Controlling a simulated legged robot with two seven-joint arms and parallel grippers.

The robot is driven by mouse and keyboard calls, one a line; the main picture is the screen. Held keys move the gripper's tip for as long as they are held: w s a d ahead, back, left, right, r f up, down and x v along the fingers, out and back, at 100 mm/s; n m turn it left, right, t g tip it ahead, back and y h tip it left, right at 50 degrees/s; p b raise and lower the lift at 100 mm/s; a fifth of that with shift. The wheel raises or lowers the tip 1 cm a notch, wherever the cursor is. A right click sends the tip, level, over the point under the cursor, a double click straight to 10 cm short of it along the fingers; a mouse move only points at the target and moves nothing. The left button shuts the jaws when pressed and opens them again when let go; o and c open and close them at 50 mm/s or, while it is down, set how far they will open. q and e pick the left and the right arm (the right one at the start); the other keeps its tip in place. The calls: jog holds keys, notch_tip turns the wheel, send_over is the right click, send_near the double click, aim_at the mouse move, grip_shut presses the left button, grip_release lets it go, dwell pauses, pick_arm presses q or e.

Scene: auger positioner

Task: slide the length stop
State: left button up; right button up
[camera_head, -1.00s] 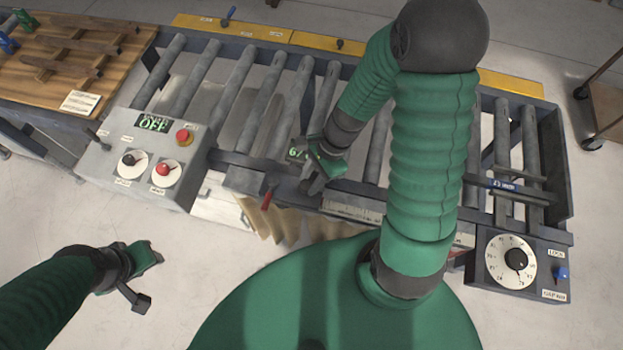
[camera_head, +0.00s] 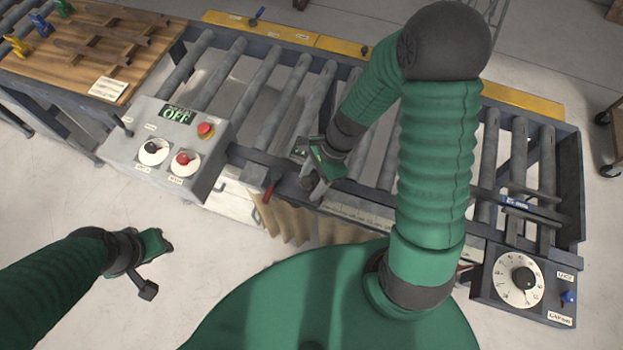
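The length stop (camera_head: 266,191) is a carriage on the front rail of the roller conveyor. My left gripper (camera_head: 157,266) is open and empty over the floor, away from the conveyor.
A control box (camera_head: 170,145) reading OFF, with dials and a red button, stands left of the carriage. A scale strip (camera_head: 352,216) runs along the front rail. A gap dial box (camera_head: 522,285) is at the right end. A wooden rack (camera_head: 95,45) is at far left.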

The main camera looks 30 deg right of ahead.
jog(key=shift+w+d+r, duration=0.15)
jog(key=shift+d+r, duration=0.1)
jog(key=shift+r, duration=0.05)
jog(key=v, duration=1.6)
jog(key=shift+a, duration=0.2)
jog(key=p+x, duration=0.1)
jog(key=x, duration=0.4)
jog(key=p+x, duration=0.2)
jog(key=x, duration=0.4)
jog(key=w+p+x, duration=0.1)
jog(key=x, duration=0.4)
jog(key=shift+a+f+p, duration=0.15)
jog(key=shift+f+p, duration=0.05)
jog(key=shift+p, duration=0.1)
jog(key=shift+c, duration=0.2)
